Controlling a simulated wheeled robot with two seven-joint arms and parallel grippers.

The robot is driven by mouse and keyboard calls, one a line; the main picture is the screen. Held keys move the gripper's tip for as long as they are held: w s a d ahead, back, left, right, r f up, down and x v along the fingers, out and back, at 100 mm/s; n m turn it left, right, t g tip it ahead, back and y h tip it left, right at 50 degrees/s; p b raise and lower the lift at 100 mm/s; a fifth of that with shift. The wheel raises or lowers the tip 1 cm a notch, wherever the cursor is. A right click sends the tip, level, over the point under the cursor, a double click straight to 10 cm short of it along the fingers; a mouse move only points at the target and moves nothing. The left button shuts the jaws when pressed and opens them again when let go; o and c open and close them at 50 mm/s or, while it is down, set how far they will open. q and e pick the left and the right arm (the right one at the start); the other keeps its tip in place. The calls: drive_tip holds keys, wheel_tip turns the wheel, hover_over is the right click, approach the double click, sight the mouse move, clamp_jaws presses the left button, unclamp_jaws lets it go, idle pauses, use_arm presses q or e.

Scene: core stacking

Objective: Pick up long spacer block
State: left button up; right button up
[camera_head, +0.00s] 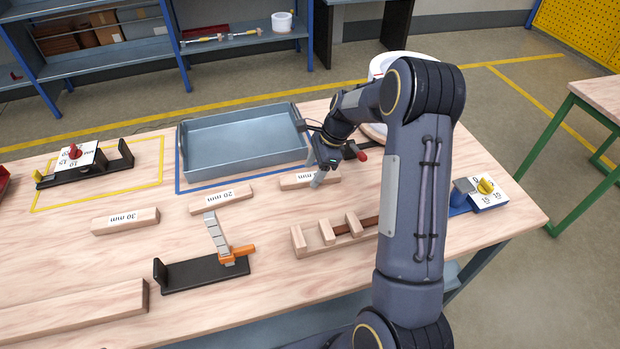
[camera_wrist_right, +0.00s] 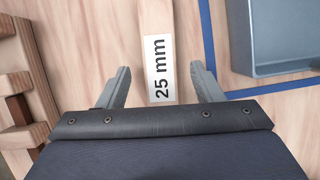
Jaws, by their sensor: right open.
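Three wooden spacer blocks with labels lie on the table: a 30 mm block (camera_head: 125,221) at the left, a 20 mm block (camera_head: 221,201) in the middle, and a 25 mm block (camera_head: 296,181) (camera_wrist_right: 160,68) by my right gripper. A longer plain wooden bar (camera_head: 75,312) lies at the front left. I cannot tell which one is called the long spacer block. My left gripper is out of view.
A blue-grey tray (camera_head: 185,160) stands behind the blocks. A black fixture with an orange clamp (camera_head: 205,271) and a slotted wooden rack (camera_head: 325,247) are in front. A gauge on a black base (camera_head: 85,165) sits at the left, a blue dial unit (camera_head: 481,197) at the right.

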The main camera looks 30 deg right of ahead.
drive_tip(key=shift+w+a+f, duration=0.1)
drive_tip(key=shift+a+f, duration=0.15)
drive_tip(key=shift+f, duration=0.45)
drive_tip(key=c, duration=1.1)
drive_tip(key=shift+r, duration=0.1)
